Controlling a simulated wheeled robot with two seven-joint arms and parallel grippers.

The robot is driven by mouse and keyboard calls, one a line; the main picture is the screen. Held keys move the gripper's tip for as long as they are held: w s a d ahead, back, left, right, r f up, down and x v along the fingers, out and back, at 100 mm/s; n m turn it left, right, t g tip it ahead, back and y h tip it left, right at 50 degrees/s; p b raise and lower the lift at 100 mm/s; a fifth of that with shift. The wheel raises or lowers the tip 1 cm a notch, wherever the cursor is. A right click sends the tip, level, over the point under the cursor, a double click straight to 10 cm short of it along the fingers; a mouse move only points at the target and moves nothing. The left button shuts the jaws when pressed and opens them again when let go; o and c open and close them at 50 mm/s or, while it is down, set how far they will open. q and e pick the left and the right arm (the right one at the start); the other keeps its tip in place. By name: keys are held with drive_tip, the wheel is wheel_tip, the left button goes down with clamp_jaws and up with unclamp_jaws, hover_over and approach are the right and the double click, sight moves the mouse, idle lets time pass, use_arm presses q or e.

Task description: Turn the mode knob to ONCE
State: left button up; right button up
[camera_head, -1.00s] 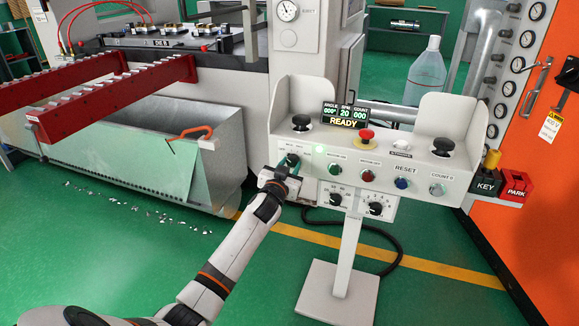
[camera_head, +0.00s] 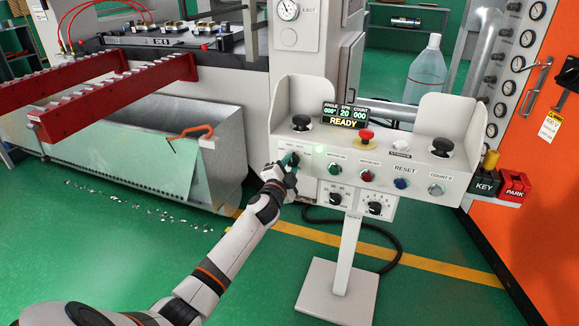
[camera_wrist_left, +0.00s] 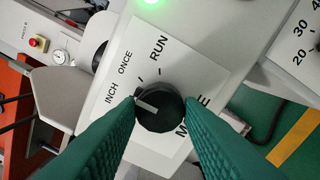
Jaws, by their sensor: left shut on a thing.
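The black mode knob (camera_wrist_left: 160,110) sits on a white label plate (camera_wrist_left: 203,62) with INCH, ONCE, RUN and MODE legible in the left wrist view. Its white pointer mark points left, nearest the INCH label among those I can read. My left gripper (camera_wrist_left: 160,102) has its green fingers shut on the knob, one at each side. In the head view, my left gripper (camera_head: 288,161) is at the left end of the control panel (camera_head: 318,184) and mostly hides the knob. The right gripper is in neither current view.
A display (camera_head: 344,115) reads READY. The red mushroom button (camera_head: 366,135), green button (camera_head: 335,168) and lower dials (camera_head: 375,208) are right of my gripper. A metal bin (camera_head: 218,160) stands to the left.

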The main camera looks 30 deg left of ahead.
use_arm(q)
drive_tip(key=m, duration=0.3)
drive_tip(key=shift+m, duration=0.6)
use_arm(e)
drive_tip(key=shift+s+f, duration=0.25)
drive_tip(key=shift+s, duration=0.1)
use_arm(q)
drive_tip(key=shift+f, duration=0.1)
use_arm(e)
drive_tip(key=shift+s+f, duration=0.1)
use_arm(q)
drive_tip(key=o, duration=1)
drive_tip(key=shift+c, duration=0.2)
use_arm(e)
drive_tip(key=shift+w, duration=0.2)
